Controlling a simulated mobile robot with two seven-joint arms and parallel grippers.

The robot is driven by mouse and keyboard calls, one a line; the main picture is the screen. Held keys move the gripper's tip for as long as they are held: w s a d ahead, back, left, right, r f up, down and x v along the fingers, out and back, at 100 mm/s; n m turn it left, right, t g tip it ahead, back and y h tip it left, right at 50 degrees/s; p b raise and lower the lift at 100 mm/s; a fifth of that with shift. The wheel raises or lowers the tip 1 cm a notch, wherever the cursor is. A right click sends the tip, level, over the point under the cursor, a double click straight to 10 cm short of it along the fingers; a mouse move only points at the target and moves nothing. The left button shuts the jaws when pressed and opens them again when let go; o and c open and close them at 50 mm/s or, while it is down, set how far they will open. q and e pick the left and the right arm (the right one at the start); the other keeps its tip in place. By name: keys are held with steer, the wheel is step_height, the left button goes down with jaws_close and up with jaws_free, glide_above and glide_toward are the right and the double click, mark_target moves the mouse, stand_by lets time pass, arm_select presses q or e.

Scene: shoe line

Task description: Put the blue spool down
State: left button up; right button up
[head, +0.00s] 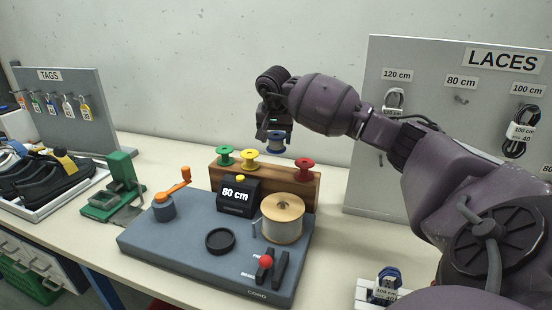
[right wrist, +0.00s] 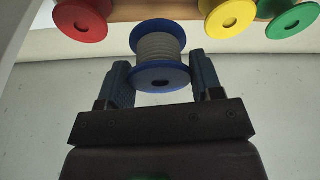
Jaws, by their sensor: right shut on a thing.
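The blue spool (head: 275,142) is held by my right gripper (head: 274,128) above the wooden spool rack (head: 262,184) in the head view. In the right wrist view the blue spool (right wrist: 159,50), with a grey wound middle, sits between the two fingers of my right gripper (right wrist: 160,82). The rack bears a green spool (head: 225,156), a yellow spool (head: 249,158) and a red spool (head: 304,168). The blue spool hangs over the gap between yellow and red. My left gripper is out of view.
In front of the rack stands a grey cord machine (head: 190,244) with an 80 cm display (head: 236,195), an orange crank (head: 175,187) and a large cord reel (head: 283,218). A LACES board (head: 375,130) stands behind my right arm. A green press (head: 120,185) stands left.

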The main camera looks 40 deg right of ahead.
mark_target(275, 138)
steer(key=shift+f, duration=3.5)
steer(key=shift+f, duration=0.1)
steer(key=shift+f, duration=0.15)
steer(key=o, duration=0.8)
steer(key=shift+c, duration=0.2)
steer(key=shift+r, duration=0.5)
steer(key=v, duration=1.1)
steer(key=shift+s+a+r, duration=0.1)
steer(key=shift+s+r, duration=0.05)
steer(key=shift+r, duration=0.1)
